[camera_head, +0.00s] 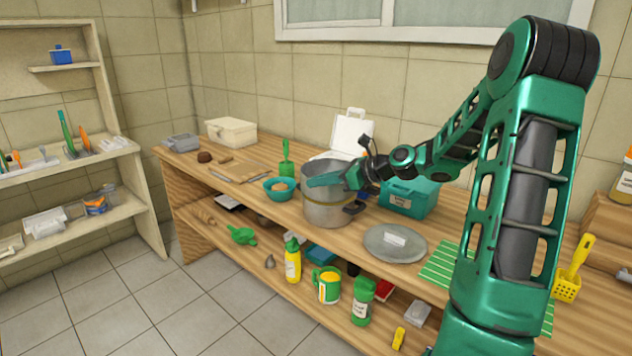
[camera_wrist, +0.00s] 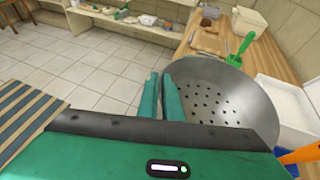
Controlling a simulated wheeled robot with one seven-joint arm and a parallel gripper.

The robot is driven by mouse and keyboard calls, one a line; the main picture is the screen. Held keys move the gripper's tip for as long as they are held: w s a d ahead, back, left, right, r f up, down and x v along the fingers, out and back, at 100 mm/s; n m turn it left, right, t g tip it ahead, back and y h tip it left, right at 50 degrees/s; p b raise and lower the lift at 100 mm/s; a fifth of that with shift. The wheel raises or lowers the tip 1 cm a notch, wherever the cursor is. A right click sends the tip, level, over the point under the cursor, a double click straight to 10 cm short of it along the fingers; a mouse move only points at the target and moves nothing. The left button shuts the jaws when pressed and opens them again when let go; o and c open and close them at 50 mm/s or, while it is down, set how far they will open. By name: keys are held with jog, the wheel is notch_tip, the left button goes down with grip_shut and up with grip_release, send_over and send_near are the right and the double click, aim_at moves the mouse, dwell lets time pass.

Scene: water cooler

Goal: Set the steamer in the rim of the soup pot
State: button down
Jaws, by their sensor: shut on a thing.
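The steamer (camera_head: 318,192) is a grey metal bowl. Its perforated floor (camera_wrist: 205,98) shows in the wrist view. My gripper (camera_head: 325,180) is shut on the steamer's near rim, with the two teal fingers (camera_wrist: 160,97) on either side of the wall. The soup pot (camera_head: 325,216) stands on the wooden counter directly below the steamer, with a dark handle at its right. The steamer is upright and lined up over the pot. I cannot tell whether it rests in the rim or hangs just above it. The pot is hidden in the wrist view.
A teal bowl (camera_head: 280,190) and a green scoop (camera_head: 287,165) stand left of the pot. A teal box (camera_head: 408,200) is close on the right. A round grey lid (camera_head: 378,253) lies in front right. A cutting board (camera_head: 238,172) lies farther left.

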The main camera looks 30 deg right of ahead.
jog(key=shift+f, duration=0.8)
jog(key=c, duration=1.8)
grip_release()
jog(key=shift+c, duration=0.2)
jog(key=shift+o, duration=0.5)
jog(key=o, duration=0.5)
jog(key=shift+v, duration=4.9)
jog(key=shift+d, duration=0.1)
